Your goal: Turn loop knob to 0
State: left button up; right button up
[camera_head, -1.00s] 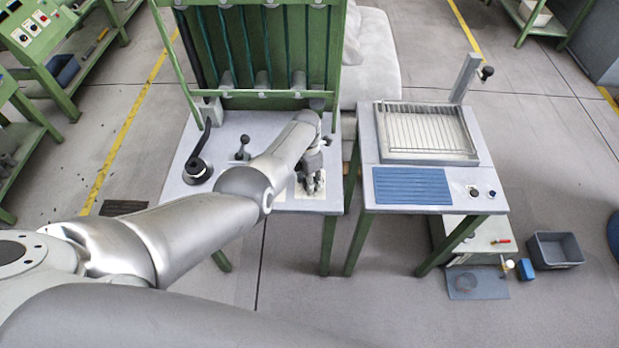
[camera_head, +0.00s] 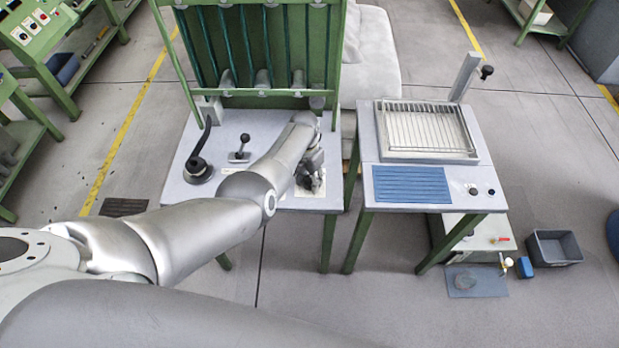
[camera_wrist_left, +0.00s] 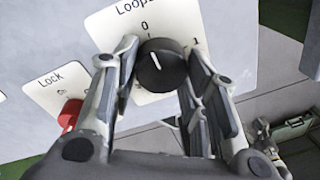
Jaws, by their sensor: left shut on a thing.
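The loop knob (camera_wrist_left: 164,72) is round and black, on a white "Loops" plate (camera_wrist_left: 108,30) in the left wrist view. Its white line points up and slightly left, about at the 0 mark. The 1 mark is to its right. My left gripper (camera_wrist_left: 162,52) is shut on the knob, one finger on each side. In the head view my left gripper (camera_head: 309,172) is over the front right of the machine's table (camera_head: 225,145), and the knob is hidden there. My right gripper is not in view.
A red Lock knob (camera_wrist_left: 70,114) sits close to the left finger in the left wrist view. A black lever (camera_head: 199,165) and a small black-knobbed joystick (camera_head: 243,142) stand on the same table. A second table (camera_head: 376,190) with a wire rack (camera_head: 428,130) stands to the right, across a narrow gap.

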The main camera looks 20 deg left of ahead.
aim_at(306, 179)
pick_arm(q)
jog(key=shift+a, duration=0.1)
jog(key=o, duration=1)
jog(key=shift+o, duration=0.2)
notch_tip(306, 179, up, 12)
jog(key=shift+a, duration=0.4)
jog(key=shift+w, duration=0.1)
